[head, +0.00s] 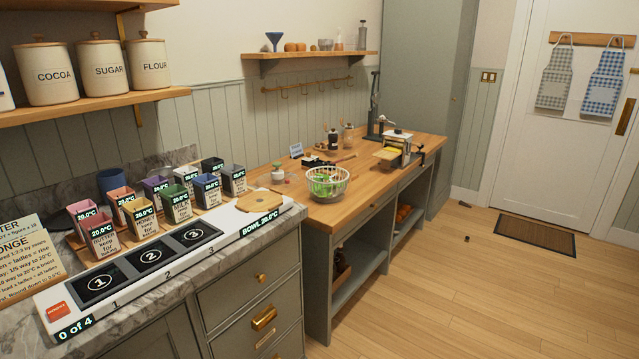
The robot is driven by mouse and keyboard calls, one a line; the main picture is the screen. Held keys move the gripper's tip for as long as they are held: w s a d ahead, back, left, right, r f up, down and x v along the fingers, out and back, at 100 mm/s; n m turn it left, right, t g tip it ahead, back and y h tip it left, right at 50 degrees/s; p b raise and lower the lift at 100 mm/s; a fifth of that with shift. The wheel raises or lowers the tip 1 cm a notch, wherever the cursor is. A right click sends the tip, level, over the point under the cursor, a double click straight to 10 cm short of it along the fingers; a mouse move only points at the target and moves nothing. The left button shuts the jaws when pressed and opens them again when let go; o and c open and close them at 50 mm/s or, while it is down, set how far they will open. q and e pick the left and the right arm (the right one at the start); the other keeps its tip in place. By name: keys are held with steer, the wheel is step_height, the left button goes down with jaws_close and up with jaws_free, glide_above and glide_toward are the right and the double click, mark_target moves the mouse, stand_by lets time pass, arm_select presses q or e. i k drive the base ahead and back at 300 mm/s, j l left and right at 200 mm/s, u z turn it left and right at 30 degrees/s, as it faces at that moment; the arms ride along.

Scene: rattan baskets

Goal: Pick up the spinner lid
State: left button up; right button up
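A white slatted basket (327,184) with green leaves in it stands on the wooden counter, near its front edge; it looks like the salad spinner's basket. I cannot pick out the spinner lid for certain. A small white and green item (278,170) lies on the counter to the left of the basket, too small to identify. A flat round tan disc (262,202) lies at the right end of the white panel on the marble counter. Neither of my grippers is in view.
Several labelled coloured cups (178,207) crowd the marble counter behind the white panel (150,257). The wooden floor (470,290) in front is mostly clear.

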mark_target(274, 180)
steer(key=i+l+u, duration=0.1)
steer(key=i+u, duration=0.25)
steer(key=i, duration=0.4)
steer(key=i+l+u, duration=0.1)
steer(key=u, duration=0.75)
steer(key=l+u, duration=1)
steer(key=l, duration=0.65)
steer(key=k+l, duration=0.1)
steer(key=l, duration=0.3)
steer(key=k+l+u, duration=0.1)
steer(key=l, duration=0.35)
